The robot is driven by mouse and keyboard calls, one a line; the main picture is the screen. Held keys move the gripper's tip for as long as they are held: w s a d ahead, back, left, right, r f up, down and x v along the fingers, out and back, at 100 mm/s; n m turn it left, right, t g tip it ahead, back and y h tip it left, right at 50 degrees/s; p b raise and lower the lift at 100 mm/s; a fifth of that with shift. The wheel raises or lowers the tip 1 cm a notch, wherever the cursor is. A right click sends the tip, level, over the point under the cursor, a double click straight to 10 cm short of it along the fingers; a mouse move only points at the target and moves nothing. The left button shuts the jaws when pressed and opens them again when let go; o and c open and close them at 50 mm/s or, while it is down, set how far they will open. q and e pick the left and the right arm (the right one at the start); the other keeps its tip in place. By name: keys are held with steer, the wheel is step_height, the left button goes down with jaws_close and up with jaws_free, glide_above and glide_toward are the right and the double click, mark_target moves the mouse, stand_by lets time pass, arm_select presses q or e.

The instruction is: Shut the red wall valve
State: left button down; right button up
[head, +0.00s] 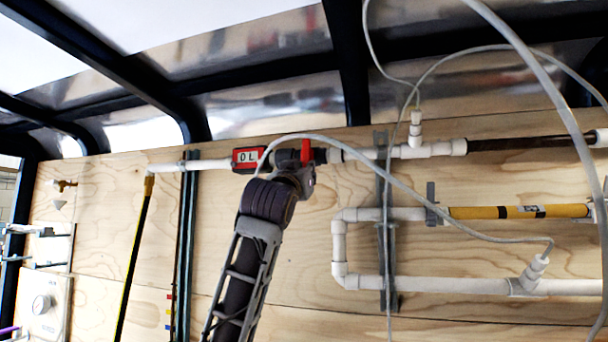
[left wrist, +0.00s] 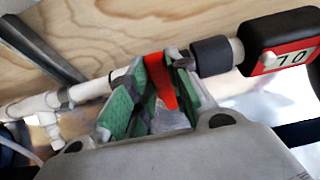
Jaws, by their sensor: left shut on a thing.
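The red valve handle (head: 306,152) sits on the white wall pipe, just right of a dark fitting (head: 286,158). In the head view it stands upright above my left gripper (head: 304,177), which reaches up to it from below. In the left wrist view the red handle (left wrist: 160,80) lies between the green-padded fingers of my left gripper (left wrist: 155,95), which is shut on it. The lower part of the handle and the valve body are partly hidden by the fingers. My right gripper is in neither view.
A red and black meter (head: 246,159) sits on the pipe left of the valve. A thin white hose (head: 375,180) crosses close over the gripper. A lower pipe loop (head: 340,250) and a grey vertical strut (head: 383,230) stand to the right on the plywood wall.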

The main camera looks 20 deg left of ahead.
arm_select(q)
steer(key=c, duration=1.3)
jaws_free()
steer(key=shift+d, duration=0.1)
steer(key=shift+s, duration=0.15)
steer(key=shift+v, duration=5.85)
steer(key=shift+f, duration=0.1)
steer(key=shift+f, duration=0.1)
